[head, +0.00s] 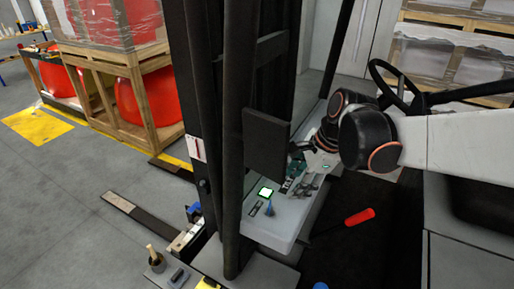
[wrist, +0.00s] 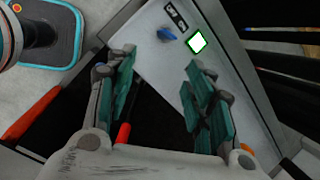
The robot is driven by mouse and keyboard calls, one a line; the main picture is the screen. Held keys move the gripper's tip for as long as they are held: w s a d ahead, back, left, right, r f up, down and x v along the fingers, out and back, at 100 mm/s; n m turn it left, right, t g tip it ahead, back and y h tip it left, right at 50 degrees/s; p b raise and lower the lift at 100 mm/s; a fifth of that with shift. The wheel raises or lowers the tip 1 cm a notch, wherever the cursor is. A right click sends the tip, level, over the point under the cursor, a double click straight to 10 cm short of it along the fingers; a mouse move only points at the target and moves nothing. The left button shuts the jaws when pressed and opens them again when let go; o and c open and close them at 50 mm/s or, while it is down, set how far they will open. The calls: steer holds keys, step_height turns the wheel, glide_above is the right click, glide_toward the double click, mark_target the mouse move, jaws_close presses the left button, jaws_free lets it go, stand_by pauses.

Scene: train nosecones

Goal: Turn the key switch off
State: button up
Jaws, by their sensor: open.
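The key switch (head: 269,208) is a small blue knob on a light grey control panel (head: 285,232). In the wrist view the blue key switch (wrist: 167,34) sits at the top, between a dark label and a lit screen, and just beyond my fingertips. My gripper (head: 300,181) is over the panel in the head view, up and right of the knob. In the wrist view my gripper (wrist: 160,66) has its teal-padded fingers spread wide with nothing between them. The fingers appear apart from the knob. The angle the key points to is hard to tell.
A lit screen (head: 265,193) is beside the knob. A dark flat display (head: 266,143) and black mast posts (head: 236,130) stand close behind and left of the panel. A red-handled lever (head: 360,216) lies to the right, with a steering wheel (head: 395,88) farther back.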

mark_target(270, 203)
steer(key=w+a+f+m, duration=0.1)
steer(key=a+f, duration=0.1)
steer(key=f, duration=0.3)
steer(key=w+a+f+m+b, duration=0.1)
steer(key=w+a+f+m, duration=0.1)
steer(key=f, duration=0.3)
steer(key=w+a+f+m+g+y+b, duration=0.1)
steer(key=w+a+f, duration=0.1)
steer(key=f, duration=0.2)
steer(key=shift+w+f, duration=0.1)
steer(key=shift+f, duration=0.3)
steer(key=c, duration=1.1)
